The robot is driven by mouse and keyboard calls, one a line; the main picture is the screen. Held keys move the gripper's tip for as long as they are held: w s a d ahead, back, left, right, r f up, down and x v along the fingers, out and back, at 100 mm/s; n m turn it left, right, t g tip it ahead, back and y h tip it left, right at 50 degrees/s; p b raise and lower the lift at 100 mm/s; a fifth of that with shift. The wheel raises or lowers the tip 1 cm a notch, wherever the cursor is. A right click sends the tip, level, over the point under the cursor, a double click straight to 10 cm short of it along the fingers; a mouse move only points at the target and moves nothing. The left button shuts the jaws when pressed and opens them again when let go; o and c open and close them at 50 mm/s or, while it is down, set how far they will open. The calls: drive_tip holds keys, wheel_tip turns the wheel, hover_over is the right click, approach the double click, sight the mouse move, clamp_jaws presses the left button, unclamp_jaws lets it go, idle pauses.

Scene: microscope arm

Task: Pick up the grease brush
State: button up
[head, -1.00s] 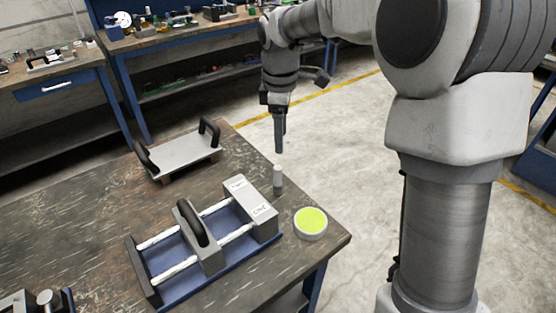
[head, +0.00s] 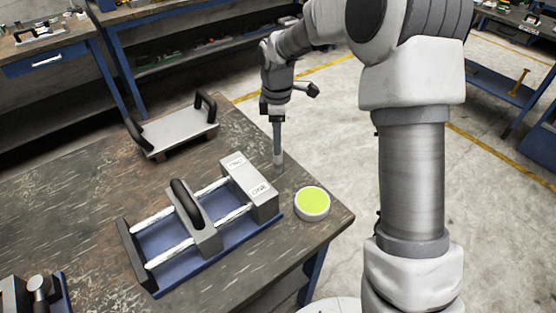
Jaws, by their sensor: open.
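The grease brush appears to be the small grey upright cylinder (head: 278,163) on the dark table, just behind the end block of the blue slide fixture. My gripper (head: 278,148) points straight down at it, with its fingers open at the cylinder's upper part. The fingers overlap the top of the cylinder, so I cannot tell whether they stand around it or touch it. A round tin of yellow-green grease (head: 312,203) stands to the right of the fixture, near the table edge.
The blue slide fixture (head: 160,286) with white-greased rails and a black-handled carriage (head: 192,208) lies left of the tin. A grey plate with two black handles (head: 178,132) stands behind. The table's right edge (head: 345,228) is close to the tin.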

sight(278, 158)
wheel_tip(278, 158, down, 7)
drive_tip(key=shift+s+d+r+b, duration=0.1)
drive_tip(key=shift+s+r+b, duration=0.05)
drive_tip(key=shift+b, duration=0.35)
clamp_jaws()
